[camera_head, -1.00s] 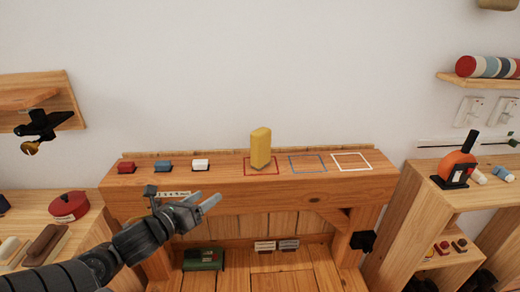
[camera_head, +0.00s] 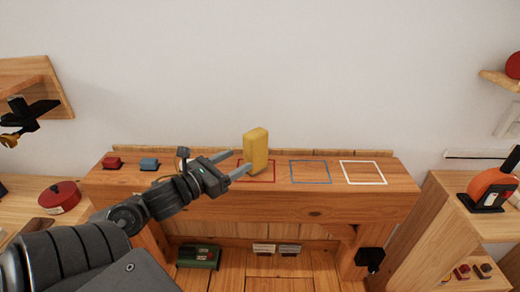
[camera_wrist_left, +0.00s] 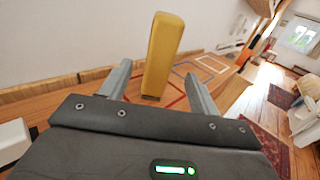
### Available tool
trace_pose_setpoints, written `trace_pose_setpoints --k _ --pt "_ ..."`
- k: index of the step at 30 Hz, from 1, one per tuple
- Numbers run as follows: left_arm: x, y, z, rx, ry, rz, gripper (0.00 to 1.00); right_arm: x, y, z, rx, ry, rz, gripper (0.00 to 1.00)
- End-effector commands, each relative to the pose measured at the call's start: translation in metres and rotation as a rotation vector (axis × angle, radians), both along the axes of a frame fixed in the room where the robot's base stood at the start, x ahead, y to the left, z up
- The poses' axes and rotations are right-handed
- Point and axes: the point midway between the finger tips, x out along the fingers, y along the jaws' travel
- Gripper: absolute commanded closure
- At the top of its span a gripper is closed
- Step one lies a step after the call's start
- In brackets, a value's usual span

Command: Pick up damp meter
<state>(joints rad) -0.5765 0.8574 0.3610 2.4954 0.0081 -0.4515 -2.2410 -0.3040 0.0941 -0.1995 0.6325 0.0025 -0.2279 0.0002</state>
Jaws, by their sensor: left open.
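The yellow upright block (camera_head: 256,150), which looks like the damp meter, stands on the wooden bench (camera_head: 300,205) at the red outlined square (camera_head: 268,178). My left gripper (camera_head: 236,163) is open beside it, with its fingertips close to its left side. In the left wrist view the yellow block (camera_wrist_left: 162,55) stands upright just ahead, between the two open fingers (camera_wrist_left: 160,85) in the picture. I cannot tell whether a finger touches it. My right gripper is not in view.
A blue outlined square (camera_head: 311,171) and a white outlined square (camera_head: 363,172) are empty on the right. A white block (camera_wrist_left: 12,140) shows in the left wrist view.

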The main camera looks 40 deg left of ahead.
Motion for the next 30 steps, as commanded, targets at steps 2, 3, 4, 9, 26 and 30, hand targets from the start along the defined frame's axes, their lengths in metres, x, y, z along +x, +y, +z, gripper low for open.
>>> trace_pose_setpoints --k 2,3,4,9,26,30 --pt "0.009 0.000 0.003 -0.001 -0.003 0.003 0.38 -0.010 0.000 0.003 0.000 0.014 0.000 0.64" --pt "0.015 -0.001 0.003 -0.001 -0.004 0.003 0.38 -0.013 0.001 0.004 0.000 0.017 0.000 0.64" --pt "0.019 -0.001 0.003 0.000 -0.002 0.004 0.38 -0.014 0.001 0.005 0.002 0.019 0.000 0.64" --pt "0.039 -0.004 0.003 0.000 -0.002 0.003 0.38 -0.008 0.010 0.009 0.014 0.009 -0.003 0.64" --pt "0.076 -0.012 0.012 0.000 -0.002 0.000 0.38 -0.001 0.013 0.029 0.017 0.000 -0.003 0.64" --pt "0.092 -0.014 0.010 -0.002 0.000 0.001 0.38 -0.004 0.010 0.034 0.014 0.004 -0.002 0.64"
